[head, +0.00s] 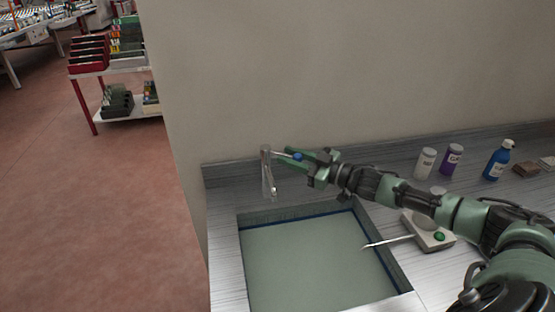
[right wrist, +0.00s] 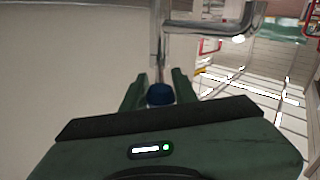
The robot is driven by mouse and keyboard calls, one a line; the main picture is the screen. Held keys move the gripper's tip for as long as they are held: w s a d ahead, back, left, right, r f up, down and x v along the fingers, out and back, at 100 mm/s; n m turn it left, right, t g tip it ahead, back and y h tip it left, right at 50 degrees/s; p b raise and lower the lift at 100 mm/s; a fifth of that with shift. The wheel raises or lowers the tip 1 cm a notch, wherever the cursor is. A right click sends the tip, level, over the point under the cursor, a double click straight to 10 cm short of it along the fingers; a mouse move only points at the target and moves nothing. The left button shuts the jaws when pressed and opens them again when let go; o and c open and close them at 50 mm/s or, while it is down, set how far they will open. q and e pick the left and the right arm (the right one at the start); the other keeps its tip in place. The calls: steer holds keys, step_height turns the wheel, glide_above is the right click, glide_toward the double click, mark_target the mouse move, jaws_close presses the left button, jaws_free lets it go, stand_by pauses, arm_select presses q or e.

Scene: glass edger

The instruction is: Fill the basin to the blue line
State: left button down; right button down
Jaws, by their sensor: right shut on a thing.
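The basin (head: 240,230) is set in a brushed metal counter. Pale greenish water (head: 310,265) covers its floor, and the dark blue line (head: 312,217) shows on the back and right walls just above the water surface. The metal tap (head: 266,172) stands at the basin's back left. My right gripper (head: 298,157) is shut on the tap's blue-ended lever; the blue end (right wrist: 160,95) sits between my fingers in the right wrist view. I cannot tell whether water is running from the spout. My left gripper is not in view.
A white device with a green button (head: 439,237) and a thin pale rod stands right of the basin. White (head: 425,163) and purple (head: 451,159) bottles and a blue spray bottle (head: 498,161) stand behind my right arm. A wall rises behind the counter.

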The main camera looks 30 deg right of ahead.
steer(key=shift+r, duration=0.1)
stand_by(0.3)
steer(key=c, duration=1.2)
jaws_free()
steer(key=shift+w+d, duration=0.1)
steer(key=shift+s+d+f, duration=0.15)
steer(key=shift+s+f, duration=0.05)
steer(key=shift+s, duration=0.25)
steer(key=shift+b+v, duration=0.55)
steer(key=shift+v, duration=2.9)
steer(key=shift+d+r, duration=0.1)
